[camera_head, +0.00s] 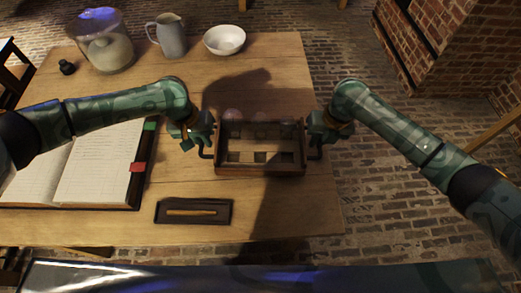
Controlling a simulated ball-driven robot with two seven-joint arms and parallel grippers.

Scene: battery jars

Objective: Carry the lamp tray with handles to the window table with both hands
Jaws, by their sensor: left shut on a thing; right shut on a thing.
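The lamp tray (262,171) is a brown, box-like wooden tray with low walls, seen in the head view over the right part of a wooden table. Small roundish, glassy shapes show at its back edge, and pale squares show inside it. My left gripper (205,150) is shut on the tray's left handle. My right gripper (316,150) is shut on its right handle. The fingertips are small and partly hidden by the wrists. A dark shadow lies on the table around the tray; I cannot tell whether the tray touches the table.
The wooden table (285,70) also bears an open book (95,165), a dark pen tray (222,212), a large glass jar (104,45), a grey jug (170,38), a white bowl (224,40) and a small dark bottle (66,67). Brick floor (390,200) lies clear at right, below a brick pillar (440,40).

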